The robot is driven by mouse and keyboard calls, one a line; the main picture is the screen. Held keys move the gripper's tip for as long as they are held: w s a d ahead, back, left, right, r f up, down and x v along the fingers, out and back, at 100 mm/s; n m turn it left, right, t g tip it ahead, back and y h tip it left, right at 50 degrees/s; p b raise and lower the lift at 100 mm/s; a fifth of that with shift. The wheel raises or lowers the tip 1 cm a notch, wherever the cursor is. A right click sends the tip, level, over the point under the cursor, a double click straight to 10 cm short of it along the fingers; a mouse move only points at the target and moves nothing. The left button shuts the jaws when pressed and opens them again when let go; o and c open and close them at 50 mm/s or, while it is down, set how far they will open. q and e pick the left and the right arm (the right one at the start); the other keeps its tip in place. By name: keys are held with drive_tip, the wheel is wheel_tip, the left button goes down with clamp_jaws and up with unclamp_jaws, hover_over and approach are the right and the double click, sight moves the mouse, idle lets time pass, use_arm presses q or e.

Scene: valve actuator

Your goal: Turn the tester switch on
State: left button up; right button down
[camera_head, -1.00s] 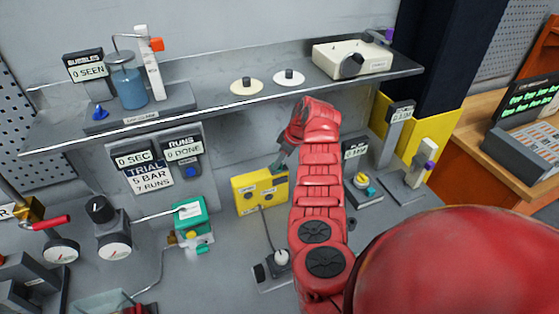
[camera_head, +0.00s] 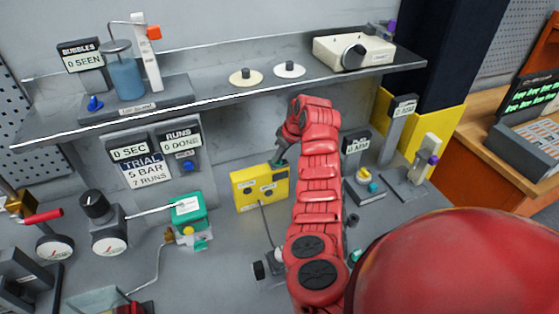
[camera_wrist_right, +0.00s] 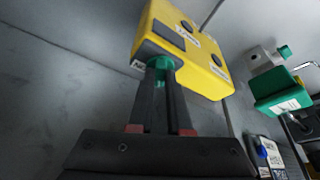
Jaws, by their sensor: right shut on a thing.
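The yellow box (camera_head: 259,188), which looks like the tester, stands against the back wall under the shelf; its labels are too small to read. It also fills the top of the right wrist view (camera_wrist_right: 186,45). My right gripper (camera_head: 277,164) is at the box's upper right in the head view. In the right wrist view its dark fingers (camera_wrist_right: 161,78) are shut on a small green piece (camera_wrist_right: 160,63) right against the box, which looks like its switch. The piece's position, on or off, cannot be told. My left gripper is not in view.
A metal shelf (camera_head: 215,93) runs above the box, close over my right arm. A teal valve actuator (camera_head: 188,210) and a gauge (camera_head: 109,240) stand to the left. A cable (camera_head: 265,222) runs down from the box. A yellow-knobbed device (camera_head: 366,180) stands right of my arm.

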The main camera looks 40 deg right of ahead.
drive_tip(key=m+h+b, duration=0.1)
drive_tip(key=m+b, duration=0.1)
drive_tip(key=b, duration=0.1)
drive_tip(key=m+h+b, duration=0.1)
drive_tip(key=m+b, duration=0.1)
drive_tip(key=b, duration=0.2)
drive_tip(key=m+b, duration=0.3)
drive_tip(key=shift+a+f+h, duration=0.25)
drive_tip(key=shift+a+h, duration=0.1)
drive_tip(key=shift+h, duration=0.05)
drive_tip(key=shift+w+m+b, duration=0.1)
drive_tip(key=shift+m+b, duration=0.5)
drive_tip(key=shift+b, duration=0.05)
drive_tip(key=m, duration=0.1)
drive_tip(key=m+h+b, duration=0.1)
drive_tip(key=shift+a+r+m+g, duration=0.1)
drive_tip(key=shift+r+m+g, duration=0.1)
drive_tip(key=shift+m+g, duration=0.1)
drive_tip(key=shift+m+g+h+b, duration=0.4)
drive_tip(key=shift+m+g+h, duration=0.15)
drive_tip(key=shift+m, duration=1.25)
drive_tip(key=shift+r, duration=0.1)
drive_tip(key=c, duration=0.9)
unclamp_jaws()
drive_tip(key=shift+o, duration=0.2)
